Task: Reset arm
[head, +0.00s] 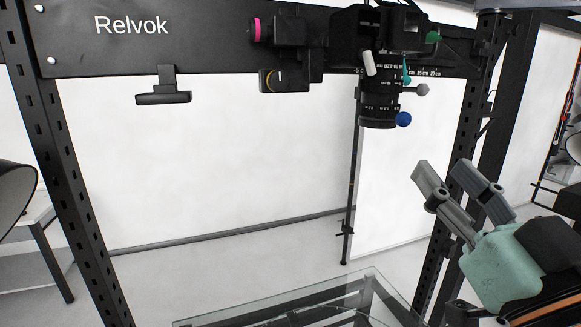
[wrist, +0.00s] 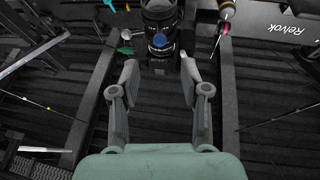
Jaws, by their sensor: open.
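My gripper (head: 446,172) is in the lower right of the head view, green-bodied with two grey fingers spread apart. It is open, with nothing between the fingers. In the wrist view my gripper (wrist: 160,72) points towards a black camera lens, with a clear gap between the fingers. The lens (head: 378,105) hangs from the dark beam at the upper middle right of the head view, up and to the left of my gripper. It also shows in the wrist view (wrist: 161,22) beyond the fingertips.
A black beam marked Relvok (head: 75,45) spans the top. Coloured knobs, including a blue one (head: 403,119), stick out by the lens. Perforated uprights (head: 55,150) stand left and right. A glass turntable top (head: 290,305) lies low in front. The middle space is clear.

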